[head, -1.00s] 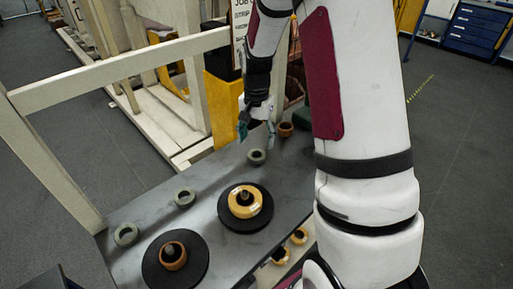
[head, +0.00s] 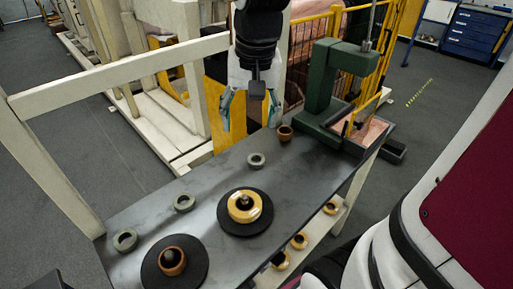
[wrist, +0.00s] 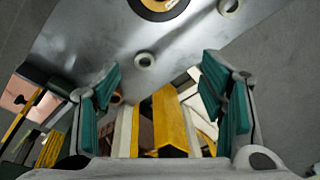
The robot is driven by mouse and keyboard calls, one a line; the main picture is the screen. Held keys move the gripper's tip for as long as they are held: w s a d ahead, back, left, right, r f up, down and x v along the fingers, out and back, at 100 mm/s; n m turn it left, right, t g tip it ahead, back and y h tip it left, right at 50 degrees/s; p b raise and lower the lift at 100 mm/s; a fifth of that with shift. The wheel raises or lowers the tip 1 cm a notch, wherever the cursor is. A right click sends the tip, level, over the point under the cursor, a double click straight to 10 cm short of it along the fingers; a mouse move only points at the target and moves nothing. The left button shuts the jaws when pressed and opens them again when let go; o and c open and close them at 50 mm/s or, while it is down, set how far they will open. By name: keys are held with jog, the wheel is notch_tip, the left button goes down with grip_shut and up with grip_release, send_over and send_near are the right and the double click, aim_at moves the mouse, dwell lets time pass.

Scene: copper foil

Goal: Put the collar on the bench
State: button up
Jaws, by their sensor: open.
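My gripper (head: 249,116) is open and empty, above the far edge of the dark bench (head: 215,178). In the wrist view its teal fingers (wrist: 160,85) are spread, with nothing between them. Several ring-shaped parts are on the bench, and I cannot tell which is the collar. A grey-green ring (head: 249,161) lies nearest my gripper, and a brown ring (head: 285,138) sits right of it. Two more grey-green rings (head: 177,204) lie on the left side. A yellow ring (head: 244,216) and a brown ring (head: 173,269) sit around posts on black discs.
A green press (head: 320,80) stands at the bench's right end, by a copper-coloured tray (head: 368,135). Several orange rings (head: 299,243) are on a lower shelf (head: 318,226) at the front. A pale wooden rail (head: 130,65) runs behind the bench.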

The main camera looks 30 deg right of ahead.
jog(key=s+a+r+n+t, duration=0.1)
jog(key=s+a+n, duration=0.1)
jog(key=s, duration=0.5)
jog(key=s+a+n+t, duration=0.1)
jog(key=s+a+n, duration=0.2)
jog(key=s, duration=0.4)
jog(key=shift+s+r+n, duration=0.2)
jog(key=shift+r+n, duration=0.2)
